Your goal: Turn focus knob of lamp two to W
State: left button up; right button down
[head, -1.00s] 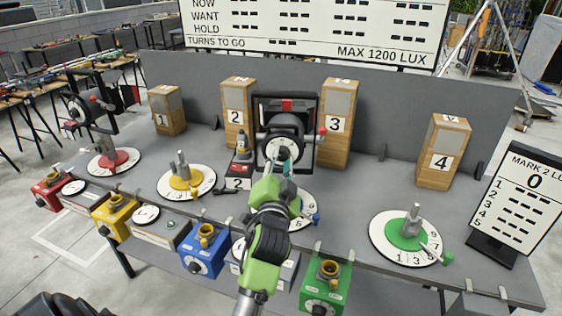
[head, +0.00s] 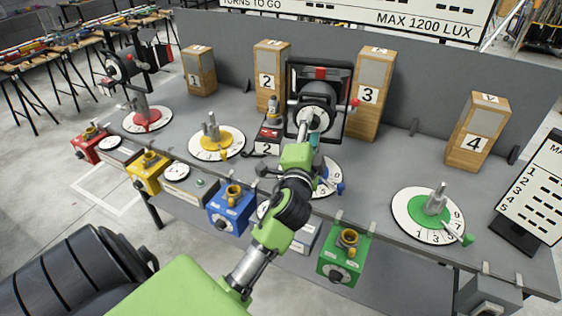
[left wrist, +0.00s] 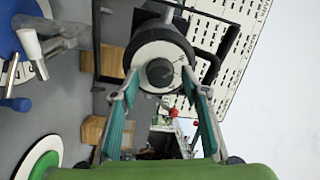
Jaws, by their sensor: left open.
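The lamp with a black square frame (head: 343,72) stands on the blue-centred dial plate (head: 341,178) at mid-bench, a "2" label beside it. Its round white-ringed face has a black knob; in the left wrist view the knob (left wrist: 160,73) faces me. My left gripper (head: 309,138) is in front of this face in the head view, hiding part of the lamp's lower body. In the left wrist view the teal-padded fingers of the gripper (left wrist: 160,82) are open on either side of the knob. I cannot tell whether they touch it. My right gripper is not in view.
Numbered wooden blocks, such as block 3 (head: 367,97) and block 4 (head: 477,135), stand along the grey back panel (head: 420,95). A red-based lamp (head: 146,120) is at left. Yellow (head: 217,150) and green (head: 435,210) dial plates and coloured boxes line the front edge.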

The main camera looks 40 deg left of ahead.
pick_arm(q)
jog(key=s+m+p, duration=0.1)
jog(key=m+p, duration=0.1)
jog(key=m, duration=0.2)
jog(key=m+p, duration=0.3)
jog(key=m, duration=0.1)
jog(key=s+d+m+h+p, duration=0.1)
jog(key=m+p, duration=0.1)
jog(key=m, duration=0.3)
jog(key=shift+s+f+p, duration=0.25)
jog(key=shift+s+p, duration=0.05)
jog(key=b+v, duration=0.4)
jog(key=v, duration=0.7)
jog(key=s+d+f+n+g+h, duration=0.1)
jog(key=s+f+n+g, duration=0.3)
jog(key=f, duration=0.5)
jog(key=s+d+f+n+g+h, duration=0.1)
jog(key=s+f+n+g+h, duration=0.1)
jog(key=s+f+n+g, duration=0.3)
jog(key=shift+s+d+f+n, duration=0.2)
jog(key=shift+s+f+n, duration=0.05)
jog(key=shift+f+n, duration=2.05)
